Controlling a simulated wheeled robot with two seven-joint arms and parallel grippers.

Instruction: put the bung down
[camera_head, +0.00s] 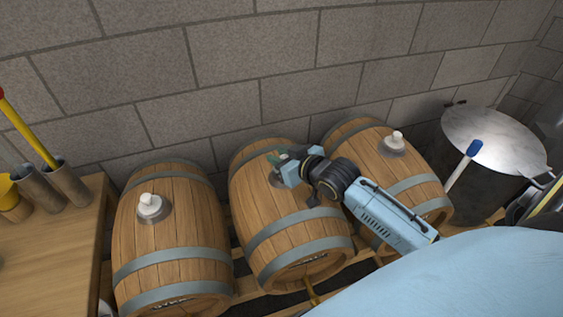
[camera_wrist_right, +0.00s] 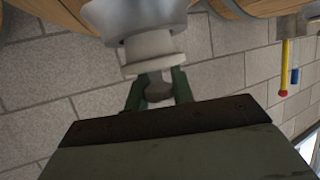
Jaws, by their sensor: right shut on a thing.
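My right gripper (camera_head: 278,163) is over the top of the middle barrel (camera_head: 262,200), beside its grey metal collar (camera_head: 277,181). In the right wrist view the dark green fingers (camera_wrist_right: 157,84) are shut on a pale bung (camera_wrist_right: 153,66). The bung lines up with the barrel's grey collar (camera_wrist_right: 145,20) and appears close to it or in it; I cannot tell whether it is seated. In the head view the fingers hide most of the bung. My left gripper is not in view.
The left barrel (camera_head: 172,240) and right barrel (camera_head: 402,172) each carry a white bung, (camera_head: 150,205) and (camera_head: 395,141). A wooden table (camera_head: 50,240) with metal tubes stands left. A lidded metal vat (camera_head: 495,138) stands right. A block wall (camera_head: 225,75) is close behind the barrels.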

